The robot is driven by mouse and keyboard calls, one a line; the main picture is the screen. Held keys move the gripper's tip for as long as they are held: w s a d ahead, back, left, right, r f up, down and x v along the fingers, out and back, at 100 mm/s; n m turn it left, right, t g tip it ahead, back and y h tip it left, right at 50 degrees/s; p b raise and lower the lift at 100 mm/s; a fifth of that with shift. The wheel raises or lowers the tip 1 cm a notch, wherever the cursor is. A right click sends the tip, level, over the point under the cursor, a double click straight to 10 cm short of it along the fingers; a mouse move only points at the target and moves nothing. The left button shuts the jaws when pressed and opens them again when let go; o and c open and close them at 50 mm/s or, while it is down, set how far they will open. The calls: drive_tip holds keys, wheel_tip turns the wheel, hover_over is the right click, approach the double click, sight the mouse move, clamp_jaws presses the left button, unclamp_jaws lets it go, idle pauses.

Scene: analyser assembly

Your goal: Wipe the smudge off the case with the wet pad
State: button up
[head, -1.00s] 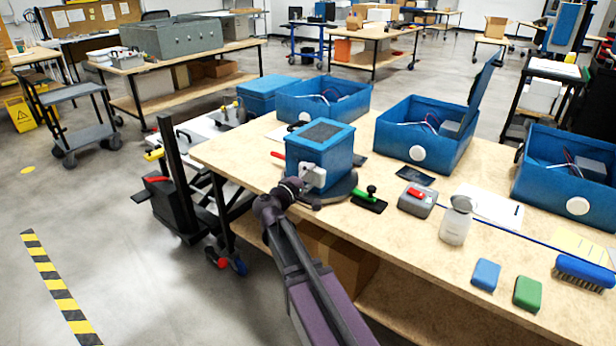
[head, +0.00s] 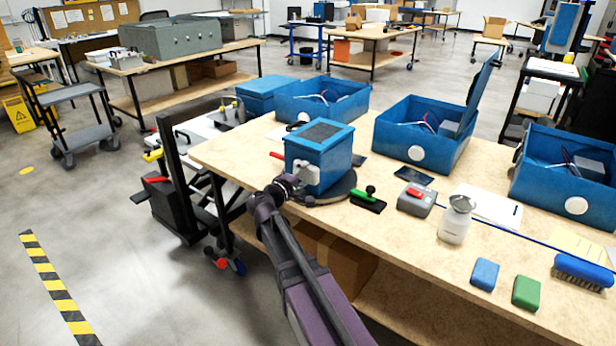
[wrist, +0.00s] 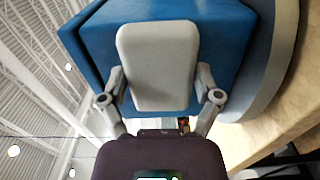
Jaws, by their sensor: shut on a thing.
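The blue case (head: 333,170) with a dark top panel stands on a round dark turntable (head: 338,190) near the left end of the bench. My gripper (head: 299,179) is at its front face, towards the left edge. In the wrist view my gripper (wrist: 160,98) is shut on a pale grey pad (wrist: 158,62), one finger on each side. The pad lies flat over the blue case (wrist: 222,45) and seems to touch it; I cannot tell for certain. No smudge shows on the visible parts of the case; the area behind the pad is hidden.
A green-handled tool (head: 368,198), a grey box with a red top (head: 416,200) and a white bottle (head: 456,222) stand to the right. Blue (head: 485,274) and green (head: 526,292) blocks lie near the front edge. Open blue cases (head: 425,135) line the back.

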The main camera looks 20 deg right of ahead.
sight(289, 163)
drive_tip(key=shift+w+a, duration=0.45)
drive_tip(key=shift+w, duration=0.15)
drive_tip(key=shift+w+a, duration=0.1)
drive_tip(key=shift+w+a, duration=0.45)
drive_tip(key=shift+w, duration=0.2)
drive_tip(key=shift+w+a, duration=0.45)
drive_tip(key=shift+w, duration=0.15)
drive_tip(key=shift+w+a, duration=1)
drive_tip(key=shift+w, duration=0.3)
drive_tip(key=shift+a, duration=0.1)
drive_tip(key=shift+v, duration=2.95)
drive_tip(key=shift+s, duration=0.1)
